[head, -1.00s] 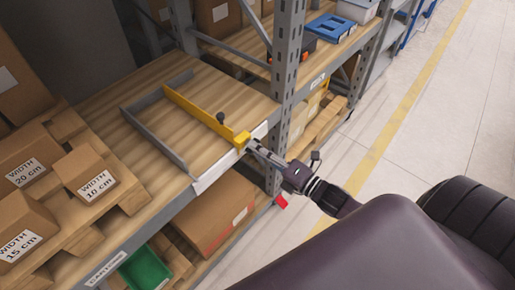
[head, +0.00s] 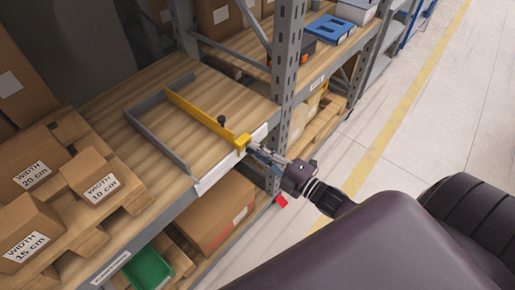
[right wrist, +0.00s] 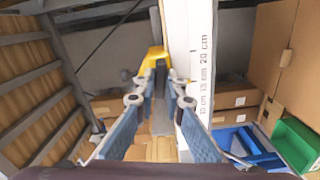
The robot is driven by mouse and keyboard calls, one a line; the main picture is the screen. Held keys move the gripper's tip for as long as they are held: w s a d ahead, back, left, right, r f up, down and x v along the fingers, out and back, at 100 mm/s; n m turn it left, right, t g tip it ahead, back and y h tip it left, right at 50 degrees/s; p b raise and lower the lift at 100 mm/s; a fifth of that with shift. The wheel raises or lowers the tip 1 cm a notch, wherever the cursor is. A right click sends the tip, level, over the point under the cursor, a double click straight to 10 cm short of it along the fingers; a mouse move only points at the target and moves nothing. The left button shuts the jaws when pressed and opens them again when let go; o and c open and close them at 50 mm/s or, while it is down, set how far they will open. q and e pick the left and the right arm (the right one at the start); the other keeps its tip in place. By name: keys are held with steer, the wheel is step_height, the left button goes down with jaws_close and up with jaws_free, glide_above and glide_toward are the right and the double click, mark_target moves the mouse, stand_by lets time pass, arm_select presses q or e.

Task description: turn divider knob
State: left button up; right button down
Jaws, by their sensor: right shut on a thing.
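The yellow divider (head: 195,108) lies on the wooden shelf board, with a black knob (head: 221,120) standing on it near its front end. Its yellow front block (head: 241,140) is at the shelf edge. My right gripper (head: 251,147) reaches in from the right and is shut on this front block. My left gripper is not in view.
A grey divider frame (head: 158,138) stands left of the yellow one. A white ruler strip (right wrist: 195,70) with centimetre marks runs along the shelf edge. Cartons marked 10 cm (head: 90,172), 15 cm and 20 cm sit at left. A grey rack upright (head: 287,80) stands close to my right gripper.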

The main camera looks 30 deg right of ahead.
steer(key=shift+m+p, duration=1.6)
steer(key=shift+m, duration=5.8)
steer(key=c, duration=2)
jaws_free()
steer(key=v, duration=1.2)
